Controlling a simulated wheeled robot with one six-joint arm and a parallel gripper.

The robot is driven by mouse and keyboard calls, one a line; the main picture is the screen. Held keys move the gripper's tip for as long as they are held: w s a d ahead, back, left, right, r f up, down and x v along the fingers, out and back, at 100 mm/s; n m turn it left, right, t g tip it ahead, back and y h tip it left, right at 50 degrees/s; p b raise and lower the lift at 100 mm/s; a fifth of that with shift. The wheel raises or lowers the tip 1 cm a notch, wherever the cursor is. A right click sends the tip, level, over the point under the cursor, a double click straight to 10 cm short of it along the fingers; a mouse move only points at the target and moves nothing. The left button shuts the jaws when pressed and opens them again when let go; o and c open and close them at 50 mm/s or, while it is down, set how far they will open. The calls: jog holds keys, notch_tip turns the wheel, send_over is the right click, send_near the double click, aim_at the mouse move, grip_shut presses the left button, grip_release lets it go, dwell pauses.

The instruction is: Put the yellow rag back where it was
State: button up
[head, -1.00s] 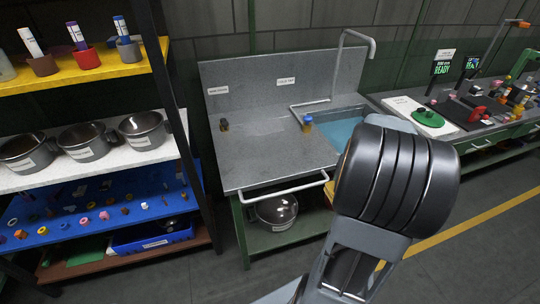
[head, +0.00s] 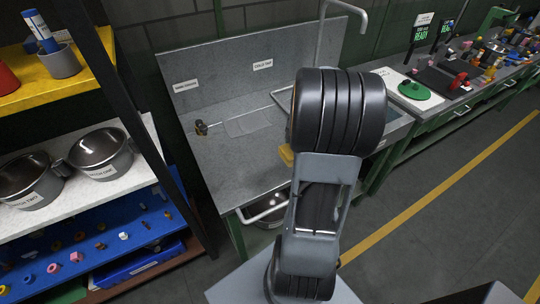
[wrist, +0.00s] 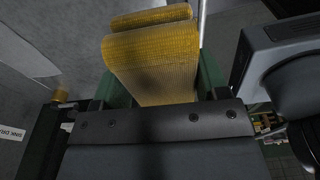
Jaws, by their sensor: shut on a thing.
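The yellow rag (wrist: 150,55) fills the upper middle of the wrist view, folded over with a woven surface. My gripper (wrist: 155,92) is shut on it. In the head view only a small yellow patch of the rag (head: 287,155) shows, at the left edge of my arm and in front of the sink counter (head: 215,160). My gripper itself is hidden behind my arm there.
A shelf rack with pots (head: 100,150) stands at the left. A small brass-coloured object (head: 201,127) sits at the counter's back left. The floor at the right is clear.

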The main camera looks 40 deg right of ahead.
jog(key=w+a+f+p, duration=0.1)
jog(key=w+a+f, duration=0.1)
jog(key=w, duration=0.3)
send_over(271, 165)
jog(key=f, duration=0.3)
jog(key=s+d+f+p, duration=0.1)
jog(key=shift+f, duration=0.35)
jog(key=shift+w+a+f, duration=0.2)
jog(key=shift+w+f, duration=0.2)
jog(key=shift+f, duration=0.2)
notch_tip(271, 165, down, 3)
jog(key=shift+w+r+p, duration=0.1)
jog(key=shift+p, duration=0.65)
jog(key=shift+f, duration=0.2)
jog(key=shift+f, duration=0.1)
jog(key=shift+f+b, duration=0.15)
jog(key=shift+b, duration=0.2)
jog(key=o, duration=0.9)
